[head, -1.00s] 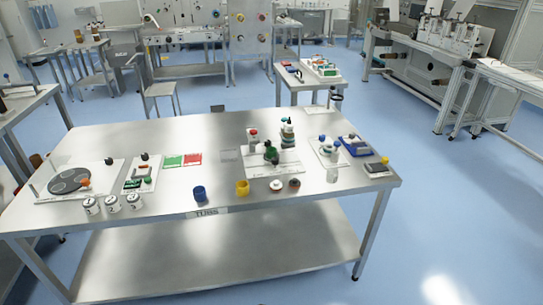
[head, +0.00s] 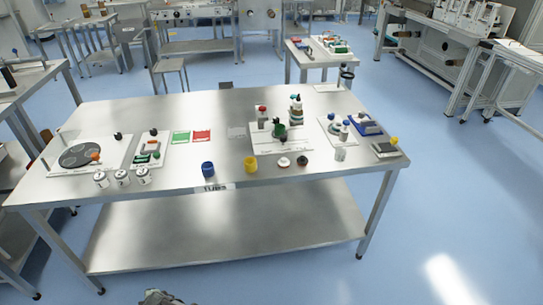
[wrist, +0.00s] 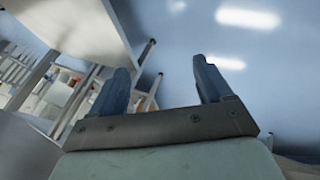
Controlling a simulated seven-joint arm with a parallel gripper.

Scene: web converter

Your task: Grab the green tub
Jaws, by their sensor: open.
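A dark green tub-like object (head: 279,131) stands on a white board toward the right of the steel table in the head view. A black item beside or on it blurs its shape. A blue tub (head: 208,169) and a yellow tub (head: 251,164) stand near the front edge, by a label reading "TUBS" (head: 218,188). My gripper (wrist: 163,72) is open and empty in the wrist view, its two dark fingers apart over blue floor. No tub can be made out in that view. In the head view only a small part of my arm shows at the bottom, well short of the table.
On the table (head: 110,195), three white cans (head: 122,178) stand front left, with a grey disc (head: 80,155) behind. A blue tray (head: 366,126) lies at right. The floor before the table is clear.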

